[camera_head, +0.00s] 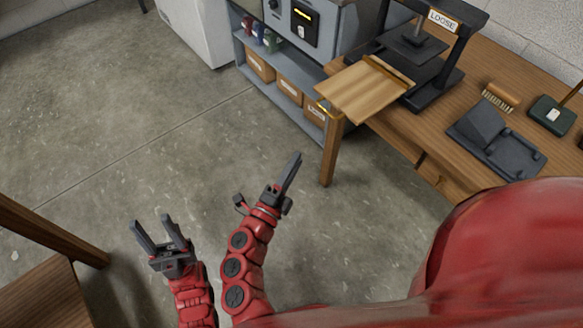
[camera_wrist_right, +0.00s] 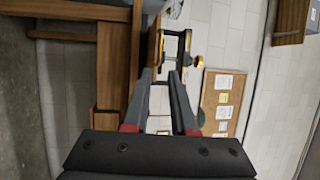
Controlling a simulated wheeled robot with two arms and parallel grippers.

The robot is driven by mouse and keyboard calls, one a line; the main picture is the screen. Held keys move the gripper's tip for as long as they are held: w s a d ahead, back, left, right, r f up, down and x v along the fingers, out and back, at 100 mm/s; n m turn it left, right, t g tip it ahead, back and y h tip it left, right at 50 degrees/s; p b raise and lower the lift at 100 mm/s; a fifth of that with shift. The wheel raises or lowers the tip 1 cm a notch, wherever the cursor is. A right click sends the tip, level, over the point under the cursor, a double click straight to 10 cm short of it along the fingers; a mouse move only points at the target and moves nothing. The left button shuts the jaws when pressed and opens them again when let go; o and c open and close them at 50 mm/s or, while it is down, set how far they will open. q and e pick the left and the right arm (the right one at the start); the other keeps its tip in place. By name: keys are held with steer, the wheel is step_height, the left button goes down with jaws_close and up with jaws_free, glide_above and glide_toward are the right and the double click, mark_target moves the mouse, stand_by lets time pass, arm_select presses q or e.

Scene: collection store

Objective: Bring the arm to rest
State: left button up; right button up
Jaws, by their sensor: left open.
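My left gripper (camera_head: 152,221) is at the lower left of the head view, over the bare concrete floor. Its two dark fingers stand apart with nothing between them. My right gripper (camera_head: 296,158) is a little right of it and higher in the picture, seen nearly edge-on, also over the floor. In the right wrist view my right gripper (camera_wrist_right: 161,74) shows two fingers with a narrow gap between them and nothing held. Both red arms are apart from the furniture in the head view.
A wooden workbench (camera_head: 403,122) at right carries a black press (camera_head: 440,75) labelled LOOSE, and a wooden board (camera_head: 365,92) overhangs its edge. A brush (camera_head: 498,97) lies behind. A grey shelf (camera_head: 272,83) holds boxes. Wooden furniture (camera_head: 45,290) stands lower left. The floor between is clear.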

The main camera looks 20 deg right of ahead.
steer(key=shift+s+a+f, duration=0.15)
steer(key=shift+s+a, duration=0.3)
